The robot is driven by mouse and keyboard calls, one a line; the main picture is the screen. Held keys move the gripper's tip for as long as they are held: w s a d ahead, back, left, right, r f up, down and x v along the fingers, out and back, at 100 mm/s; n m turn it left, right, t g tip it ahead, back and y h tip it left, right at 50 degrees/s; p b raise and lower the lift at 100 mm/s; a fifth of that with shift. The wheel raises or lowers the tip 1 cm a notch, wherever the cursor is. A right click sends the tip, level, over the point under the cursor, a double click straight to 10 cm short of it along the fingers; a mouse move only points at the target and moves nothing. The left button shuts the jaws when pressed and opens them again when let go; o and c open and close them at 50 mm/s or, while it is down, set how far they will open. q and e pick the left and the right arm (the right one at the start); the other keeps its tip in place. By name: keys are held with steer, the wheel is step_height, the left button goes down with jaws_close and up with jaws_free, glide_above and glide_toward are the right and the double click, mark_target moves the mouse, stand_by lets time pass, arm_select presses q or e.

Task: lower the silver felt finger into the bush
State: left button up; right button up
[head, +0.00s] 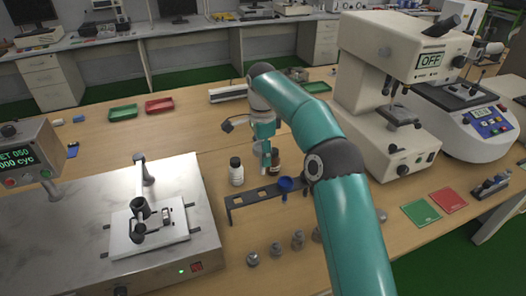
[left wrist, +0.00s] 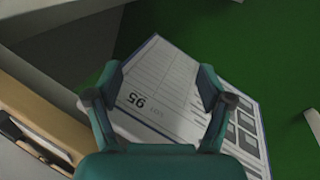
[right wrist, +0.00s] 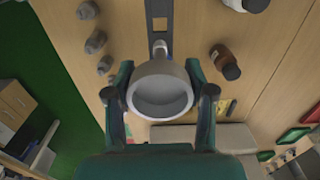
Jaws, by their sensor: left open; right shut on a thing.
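My right gripper (head: 266,150) is above the bench, close to the dark slotted rack (head: 246,199). In the right wrist view it (right wrist: 159,70) is shut on a grey, round, cup-like piece, which I take as the silver felt finger (right wrist: 160,92). Its far end is mostly hidden. A blue-topped piece (head: 286,184) sits in the rack. On the left, the tester (head: 60,235) carries a pale plate (head: 120,245) with a black arm and ring-like holder (head: 140,207), probably the bush; its opening is unclear.
A white bottle (head: 236,172) and a brown bottle (head: 275,163) stand close to the right gripper. Several grey knobbed pieces (head: 276,249) stand in front of the rack. A cream instrument (head: 385,110) is at the right. Green and red trays (head: 159,106) lie farther back.

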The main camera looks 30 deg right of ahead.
mark_target(262, 173)
steer(key=shift+f+b, duration=2.2)
steer(key=shift+f, duration=1.3)
steer(key=shift+s, duration=0.1)
